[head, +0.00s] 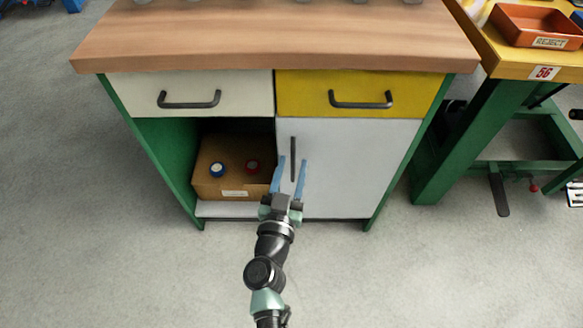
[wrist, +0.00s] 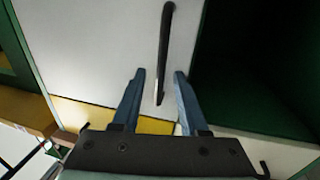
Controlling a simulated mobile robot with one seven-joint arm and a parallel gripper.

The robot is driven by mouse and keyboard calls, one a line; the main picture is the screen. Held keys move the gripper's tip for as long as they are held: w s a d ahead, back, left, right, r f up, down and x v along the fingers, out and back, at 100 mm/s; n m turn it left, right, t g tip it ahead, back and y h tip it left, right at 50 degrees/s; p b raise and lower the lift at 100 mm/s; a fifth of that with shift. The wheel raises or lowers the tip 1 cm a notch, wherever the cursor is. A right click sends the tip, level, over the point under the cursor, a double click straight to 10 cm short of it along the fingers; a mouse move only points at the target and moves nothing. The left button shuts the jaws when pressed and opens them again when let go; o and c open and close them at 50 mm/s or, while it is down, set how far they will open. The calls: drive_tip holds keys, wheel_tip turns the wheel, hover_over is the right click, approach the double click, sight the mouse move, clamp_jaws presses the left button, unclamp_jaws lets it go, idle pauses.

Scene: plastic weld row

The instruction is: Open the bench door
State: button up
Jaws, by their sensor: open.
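The bench door (head: 345,170) is a pale grey panel at the lower right of the bench, and it looks shut. Its dark vertical bar handle (head: 293,158) sits near the door's left edge. My gripper (head: 292,160) is open in front of the door, its blue fingers pointing at the handle. In the wrist view, the handle (wrist: 165,50) runs down to a point between the two fingertips (wrist: 160,74). The fingers stand on either side of its end with gaps, and I see no contact. The door panel (wrist: 95,45) fills the left and middle of that view.
An open compartment left of the door holds a cardboard box (head: 231,180) with a blue and a red roll. Above are a cream drawer (head: 150,97) and a yellow drawer (head: 360,84). A green-legged table (head: 455,150) stands at right. The floor in front is clear.

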clamp_jaws()
idle(1.4)
